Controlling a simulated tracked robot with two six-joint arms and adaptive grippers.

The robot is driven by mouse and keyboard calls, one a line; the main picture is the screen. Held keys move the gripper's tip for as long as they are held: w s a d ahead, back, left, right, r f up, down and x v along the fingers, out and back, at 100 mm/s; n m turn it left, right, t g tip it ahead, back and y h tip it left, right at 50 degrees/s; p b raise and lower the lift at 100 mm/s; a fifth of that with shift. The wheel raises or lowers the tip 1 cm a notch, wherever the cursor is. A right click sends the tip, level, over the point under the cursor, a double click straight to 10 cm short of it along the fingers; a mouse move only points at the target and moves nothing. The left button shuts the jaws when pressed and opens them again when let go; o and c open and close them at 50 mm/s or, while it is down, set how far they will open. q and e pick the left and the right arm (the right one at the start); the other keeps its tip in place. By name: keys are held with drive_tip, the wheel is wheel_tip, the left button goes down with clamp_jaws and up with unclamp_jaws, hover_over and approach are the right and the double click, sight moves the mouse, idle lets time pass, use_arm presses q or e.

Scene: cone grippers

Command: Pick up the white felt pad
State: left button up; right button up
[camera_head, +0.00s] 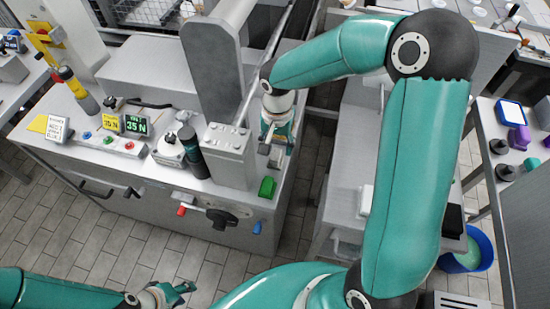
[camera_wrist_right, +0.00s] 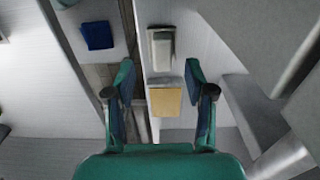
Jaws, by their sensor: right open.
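My right gripper (camera_head: 272,148) is beside the grey machine column in the head view. In the right wrist view my right gripper (camera_wrist_right: 161,72) is open, its two teal fingers apart and nothing held. A pale, whitish rectangular piece (camera_wrist_right: 161,45) lies just beyond the fingertips; I cannot tell for sure whether it is the white felt pad. A tan rectangular block (camera_wrist_right: 165,103) with a grey edge shows between the fingers, below them. My left gripper (camera_head: 181,291) is low at the left of the head view, away from the bench; its opening is unclear.
A green block (camera_head: 267,187) sits at the bench corner near the column. A blue square (camera_wrist_right: 97,35) shows left of the fingers in the wrist view. The grey column (camera_head: 230,155) stands close to my right gripper. A blue bucket (camera_head: 468,250) is on the floor at right.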

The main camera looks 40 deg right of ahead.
sight(276, 154)
drive_tip(key=shift+w+f+p, duration=0.2)
drive_tip(key=shift+f+p, duration=0.4)
drive_tip(key=shift+f, duration=2.05)
clamp_jaws()
